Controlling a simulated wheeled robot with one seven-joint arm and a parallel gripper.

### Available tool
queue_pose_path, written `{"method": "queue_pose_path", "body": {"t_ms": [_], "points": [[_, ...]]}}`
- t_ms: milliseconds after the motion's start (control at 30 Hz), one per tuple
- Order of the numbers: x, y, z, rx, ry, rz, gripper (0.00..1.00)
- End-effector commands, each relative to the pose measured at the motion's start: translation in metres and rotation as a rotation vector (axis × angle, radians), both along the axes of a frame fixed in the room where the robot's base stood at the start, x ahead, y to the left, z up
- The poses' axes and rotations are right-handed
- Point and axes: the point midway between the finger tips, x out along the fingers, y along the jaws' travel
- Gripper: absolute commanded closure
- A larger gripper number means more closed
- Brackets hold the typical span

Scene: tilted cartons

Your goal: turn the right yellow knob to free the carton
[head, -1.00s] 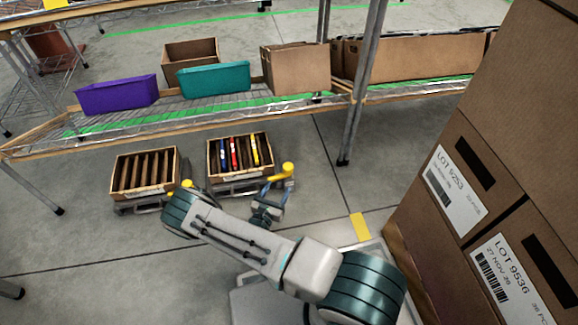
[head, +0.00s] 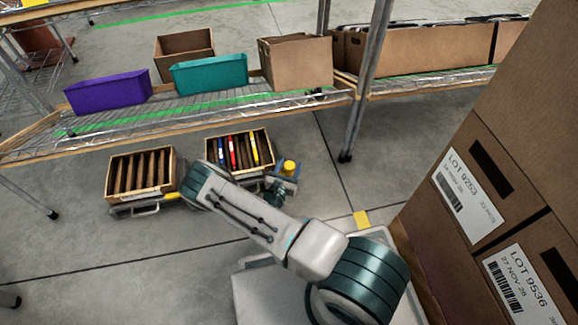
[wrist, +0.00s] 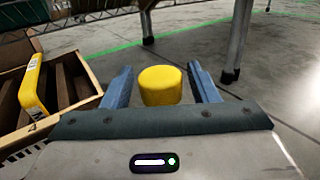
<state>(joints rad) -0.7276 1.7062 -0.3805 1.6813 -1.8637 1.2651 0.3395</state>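The right yellow knob (head: 289,167) stands at the right side of the right carton (head: 211,158). In the wrist view the knob (wrist: 161,86) sits between the two blue fingers of my gripper (wrist: 161,88). Gaps show on both sides of it, so the fingers are open around it and not closed on it. In the head view my gripper (head: 281,186) is at the knob, partly hidden by my arm. The right carton is tilted and holds several upright coloured items; its lower part is partly hidden by my arm.
A left carton (head: 113,181) with brown dividers sits on a similar stand, with a bit of yellow beside it. A wire shelf (head: 200,108) with bins stands behind. Tall stacked boxes (head: 480,215) rise at the right. Floor is open between the knob and the shelf leg (head: 357,110).

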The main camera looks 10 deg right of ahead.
Motion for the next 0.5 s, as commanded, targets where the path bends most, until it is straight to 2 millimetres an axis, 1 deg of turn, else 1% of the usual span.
{"method": "queue_pose_path", "body": {"t_ms": [33,67,100,167,200,500], "points": [[-0.0001,-0.0003,0.0000,0.000,0.000,-0.001,0.62],[-0.0001,-0.0003,0.0000,0.000,0.000,0.000,0.70],[0.0000,-0.0002,0.0000,0.000,0.000,0.000,0.81],[-0.0001,-0.0001,0.0000,0.000,0.000,0.000,0.98],[-0.0001,0.0001,0.0000,0.000,0.000,0.000,1.00],[-0.0002,0.0012,0.0000,0.000,0.000,0.003,1.00]]}}
